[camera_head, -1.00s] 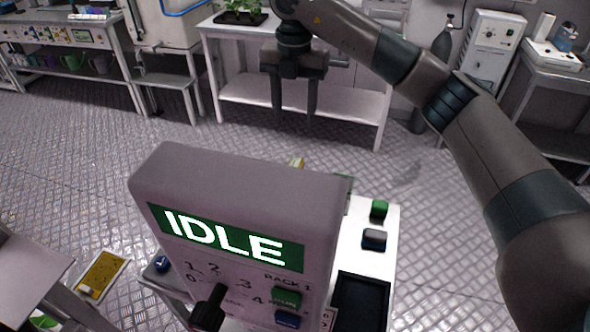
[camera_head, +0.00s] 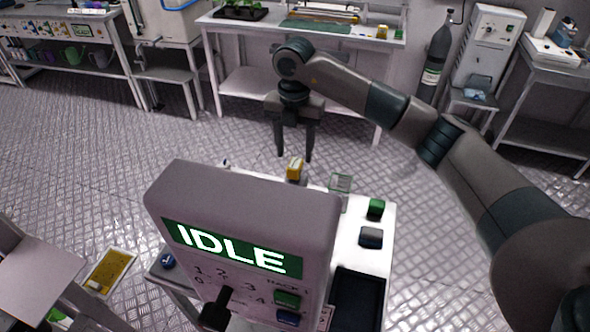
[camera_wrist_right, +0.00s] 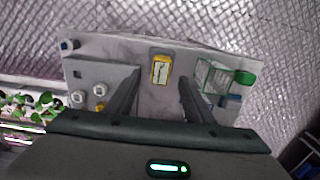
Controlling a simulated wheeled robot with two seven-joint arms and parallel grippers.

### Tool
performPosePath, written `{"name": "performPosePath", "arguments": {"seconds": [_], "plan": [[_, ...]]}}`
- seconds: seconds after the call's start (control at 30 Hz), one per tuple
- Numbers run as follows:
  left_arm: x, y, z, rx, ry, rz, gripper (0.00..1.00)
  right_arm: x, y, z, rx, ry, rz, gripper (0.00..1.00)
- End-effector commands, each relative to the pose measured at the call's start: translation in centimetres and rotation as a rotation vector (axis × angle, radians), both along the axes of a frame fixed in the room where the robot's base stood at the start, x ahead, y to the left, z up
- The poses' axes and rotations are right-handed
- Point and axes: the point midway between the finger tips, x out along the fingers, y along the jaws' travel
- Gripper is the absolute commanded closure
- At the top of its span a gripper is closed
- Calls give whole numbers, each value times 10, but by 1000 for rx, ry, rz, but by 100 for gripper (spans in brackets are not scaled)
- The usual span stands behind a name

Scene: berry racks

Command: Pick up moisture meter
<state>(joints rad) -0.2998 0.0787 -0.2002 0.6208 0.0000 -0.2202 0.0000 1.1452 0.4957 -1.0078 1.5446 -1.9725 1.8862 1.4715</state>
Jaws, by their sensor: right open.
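The moisture meter appears to be the small yellow device with a pale face (camera_wrist_right: 161,69); it stands on the white table beyond the control box. In the head view its yellow top (camera_head: 295,168) shows just above the box, with its lower part hidden. My right gripper (camera_head: 295,157) is open and empty, with its fingers pointing down above and around the meter's place. In the right wrist view the meter lies ahead, between the two fingers (camera_wrist_right: 157,88) and apart from them. My left gripper is not in view.
A grey control box (camera_head: 240,215) reading IDLE stands in front.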

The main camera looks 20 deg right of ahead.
Motion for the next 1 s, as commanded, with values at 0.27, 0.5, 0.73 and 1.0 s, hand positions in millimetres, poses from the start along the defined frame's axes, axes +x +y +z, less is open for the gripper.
{"name": "performPosePath", "arguments": {"seconds": [0.27, 0.5, 0.73, 1.0], "plan": [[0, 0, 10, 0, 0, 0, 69, 0, -1, -6, -1, 3, -1, 52], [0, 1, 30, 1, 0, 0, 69, 0, -2, -31, -1, 4, 0, 52], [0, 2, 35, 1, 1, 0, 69, 1, -2, -51, 0, 1, 0, 52], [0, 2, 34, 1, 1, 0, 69, 1, -2, -52, 0, 0, 0, 52]]}}
